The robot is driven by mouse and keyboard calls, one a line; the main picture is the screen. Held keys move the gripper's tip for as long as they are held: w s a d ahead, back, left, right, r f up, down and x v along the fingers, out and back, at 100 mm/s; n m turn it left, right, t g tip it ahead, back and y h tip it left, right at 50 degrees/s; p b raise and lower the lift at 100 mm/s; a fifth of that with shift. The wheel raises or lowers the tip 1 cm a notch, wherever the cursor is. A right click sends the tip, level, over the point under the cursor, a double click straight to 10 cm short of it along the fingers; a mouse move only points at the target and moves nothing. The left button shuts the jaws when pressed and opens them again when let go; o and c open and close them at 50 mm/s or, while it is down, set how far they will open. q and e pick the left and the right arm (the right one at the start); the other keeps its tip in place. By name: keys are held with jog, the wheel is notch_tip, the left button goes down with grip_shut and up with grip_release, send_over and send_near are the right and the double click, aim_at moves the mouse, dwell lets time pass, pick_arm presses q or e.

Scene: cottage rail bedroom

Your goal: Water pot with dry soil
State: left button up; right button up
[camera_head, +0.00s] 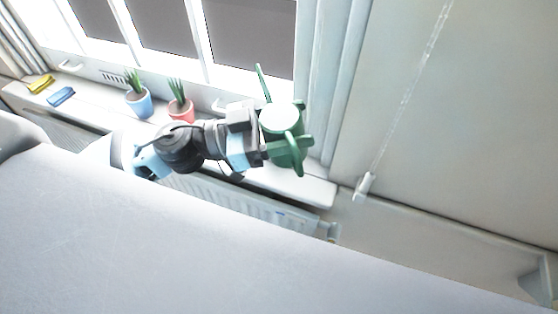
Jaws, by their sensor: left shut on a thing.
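A green watering can (283,152) with a whitish top is held by my left gripper (268,150) above the right part of the windowsill. Its thin spout points up toward the window. The left gripper is shut on it at the can's left side. A blue pot (140,106) with a green plant and a red pot (181,112) with a green plant stand on the sill, left of the can. The soil in both pots is too small to judge. My right gripper is not in view.
A yellow object (41,84) and a blue object (61,96) lie at the sill's left end. The white windowsill (312,186) runs above a radiator (240,205). A large pale surface (120,245) fills the foreground. A curtain (335,70) hangs behind the can.

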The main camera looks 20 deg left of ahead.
aim_at(278, 166)
pick_arm(q)
jog(key=s+f+m+g, duration=0.1)
jog(key=f+g, duration=0.1)
jog(key=s+f+m+g, duration=0.1)
jog(key=s+f+g, duration=0.1)
jog(key=s+a+f+m+g, duration=0.1)
jog(key=f+g, duration=0.1)
jog(key=shift+s+f+m, duration=0.1)
jog(key=shift+s+m, duration=0.05)
jog(key=shift+m, duration=0.15)
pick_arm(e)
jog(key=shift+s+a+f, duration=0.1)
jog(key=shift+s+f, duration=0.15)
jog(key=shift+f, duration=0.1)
